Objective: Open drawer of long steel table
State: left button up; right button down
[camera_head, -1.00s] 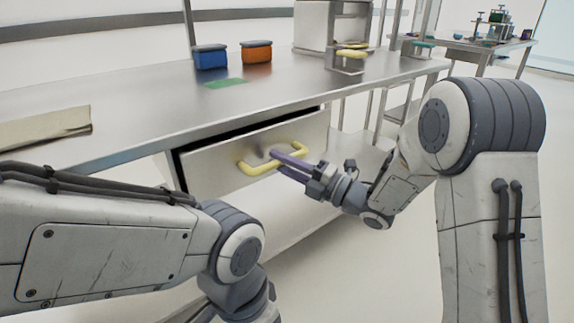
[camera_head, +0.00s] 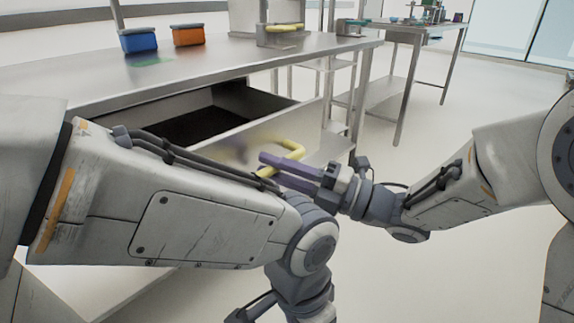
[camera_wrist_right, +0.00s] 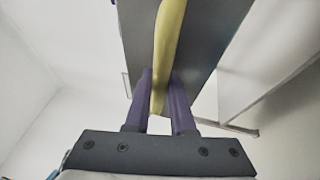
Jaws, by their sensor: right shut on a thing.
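The long steel table (camera_head: 225,62) runs across the head view. Its drawer (camera_head: 250,143) is pulled well out, and its dark inside shows behind the front panel. A yellow handle (camera_head: 290,147) is on the drawer front. My right gripper (camera_head: 275,170) is shut on this handle. In the right wrist view, the purple fingers (camera_wrist_right: 160,100) stand on either side of the yellow handle (camera_wrist_right: 168,45). My left arm crosses in front of the drawer's left part and hides it. The left gripper's fingers are out of the picture at the bottom.
A blue bin (camera_head: 138,40) and an orange bin (camera_head: 188,35) stand on the tabletop beside a green patch (camera_head: 150,60). A box with a yellow handle (camera_head: 285,28) stands farther right. Another table (camera_head: 410,28) is at the back right. The floor at right is clear.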

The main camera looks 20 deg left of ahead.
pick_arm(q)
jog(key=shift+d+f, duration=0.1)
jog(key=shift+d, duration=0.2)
pick_arm(e)
jog(key=shift+s+d, duration=0.1)
jog(key=shift+d, duration=0.25)
jog(key=c, duration=0.8)
grip_release()
jog(key=shift+o, duration=0.2)
jog(key=shift+s, duration=0.1)
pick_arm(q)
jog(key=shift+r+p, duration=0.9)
pick_arm(e)
jog(key=d+f, duration=0.2)
jog(key=d, duration=0.8)
jog(key=shift+s+d, duration=0.15)
jog(key=shift+s, duration=0.1)
